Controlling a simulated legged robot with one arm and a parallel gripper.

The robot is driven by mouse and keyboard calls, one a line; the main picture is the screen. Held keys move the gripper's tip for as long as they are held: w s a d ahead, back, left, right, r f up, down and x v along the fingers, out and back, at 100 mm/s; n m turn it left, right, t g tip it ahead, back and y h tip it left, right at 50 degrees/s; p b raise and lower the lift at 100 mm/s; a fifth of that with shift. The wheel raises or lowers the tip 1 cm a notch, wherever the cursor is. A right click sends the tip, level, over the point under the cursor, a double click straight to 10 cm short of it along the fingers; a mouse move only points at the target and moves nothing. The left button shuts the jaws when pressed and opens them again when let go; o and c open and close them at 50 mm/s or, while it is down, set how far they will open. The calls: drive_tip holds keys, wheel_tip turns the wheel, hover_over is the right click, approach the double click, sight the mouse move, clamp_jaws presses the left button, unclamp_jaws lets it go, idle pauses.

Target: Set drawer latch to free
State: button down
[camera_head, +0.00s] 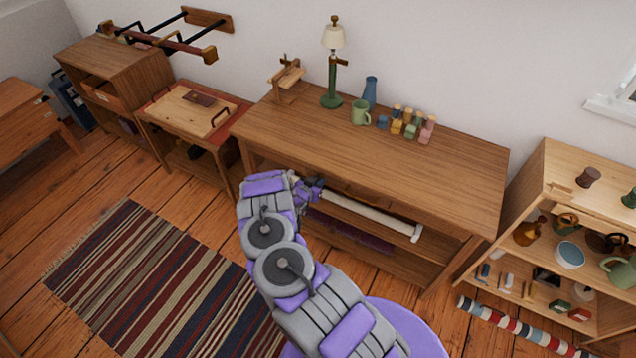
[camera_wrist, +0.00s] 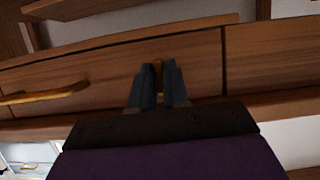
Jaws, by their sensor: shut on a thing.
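In the wrist view, my gripper (camera_wrist: 158,75) is shut, its two dark blue-grey fingers close around a small brass piece, which looks like the drawer latch (camera_wrist: 158,68). Only a sliver of the latch shows between the fingertips, so its setting cannot be read. It sits on a brown wooden front (camera_wrist: 110,68), with a brass bar handle (camera_wrist: 45,94) to the left. In the head view, my gripper (camera_head: 314,186) is at the front side of the long wooden table (camera_head: 440,165), below its top. The drawer front and latch are not visible there.
A white roll (camera_head: 375,214) lies under the tabletop, right of my gripper. An open shelf (camera_head: 545,180) stands right. The striped rug (camera_head: 160,275) lies on open floor.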

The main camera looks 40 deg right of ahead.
idle(0.3)
drive_tip(key=c, duration=1.2)
unclamp_jaws()
drive_tip(key=shift+a, duration=0.1)
drive_tip(key=p+v, duration=0.2)
drive_tip(key=v, duration=1.5)
drive_tip(key=shift+a+p, duration=0.2)
drive_tip(key=shift+p, duration=0.2)
